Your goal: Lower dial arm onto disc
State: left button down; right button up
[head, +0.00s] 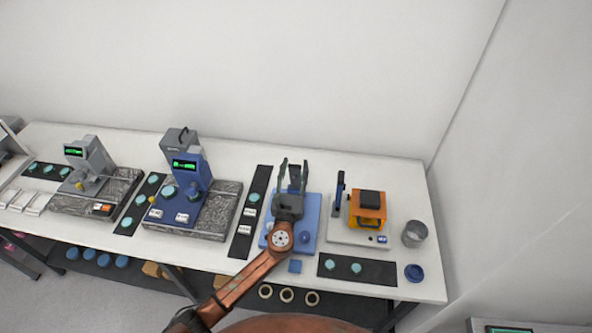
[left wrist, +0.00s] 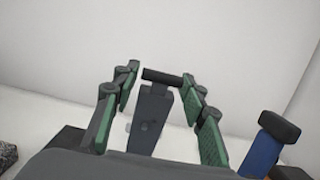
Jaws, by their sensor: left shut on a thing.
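The dial arm (left wrist: 152,115) shows in the left wrist view as a dark grey upright bar with a black crossbar (left wrist: 162,76) on top. My left gripper (left wrist: 161,78) has its green-padded fingertips at the two ends of that crossbar, shut on it. In the head view my left gripper (head: 292,165) is over the blue base plate (head: 309,215), and its body hides most of the dial arm. I cannot make out a disc under the arm; teal discs (head: 330,264) lie on the black mat in front. My right gripper is not in view.
Right of the blue plate stands an orange device (head: 367,209) beside a blue post (head: 339,190), with a metal cup (head: 414,233) further right. To the left are a blue gauge (head: 192,172) and a grey gauge (head: 90,160) on granite slabs.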

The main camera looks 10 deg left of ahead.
pick_arm(q)
jog(key=shift+s+f+t+b, duration=0.4)
jog(key=shift+s+f+b, duration=0.1)
jog(key=shift+s+b, duration=0.25)
jog(key=shift+s+f, duration=0.1)
jog(key=shift+s, duration=0.25)
jog(key=v, duration=0.2)
jog(key=shift+s+f, duration=0.25)
jog(key=shift+s+f+b, duration=0.35)
jog(key=shift+s+f, duration=0.3)
jog(key=shift+s, duration=0.2)
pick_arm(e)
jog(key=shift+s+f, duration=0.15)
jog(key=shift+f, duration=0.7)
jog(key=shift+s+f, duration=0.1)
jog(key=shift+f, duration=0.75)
